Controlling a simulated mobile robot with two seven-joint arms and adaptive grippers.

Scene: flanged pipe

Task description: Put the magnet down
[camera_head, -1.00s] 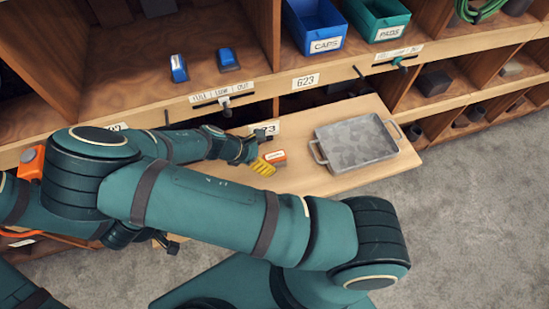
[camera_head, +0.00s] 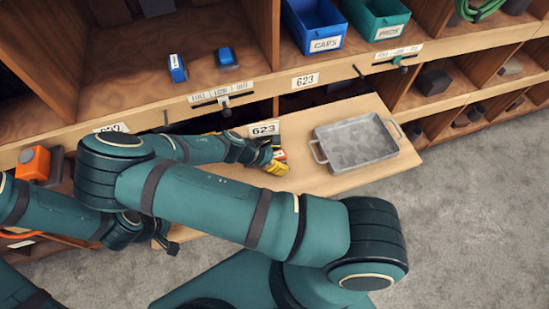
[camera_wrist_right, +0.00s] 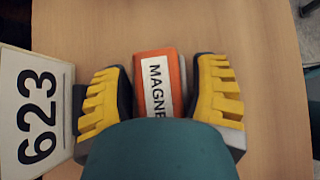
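The magnet is an orange-red block with a white label. It lies on the light wooden pull-out board (camera_head: 345,182), partly hidden in the head view (camera_head: 280,153) and clear in the right wrist view (camera_wrist_right: 158,82). My right gripper (camera_wrist_right: 163,95) has its yellow-ribbed fingers on either side of the magnet. A narrow gap shows on the magnet's right side; the left finger is very close to it. The right gripper also shows in the head view (camera_head: 274,160). My left gripper (camera_head: 168,246) is small and dark at lower left, its fingers unclear.
A grey metal tray (camera_head: 355,143) with handles stands right of the magnet. A white 623 label (camera_wrist_right: 38,112) is close to my right gripper's left finger. Blue (camera_head: 315,22) and green (camera_head: 376,18) bins stand on the shelf above. Bare board lies between magnet and tray.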

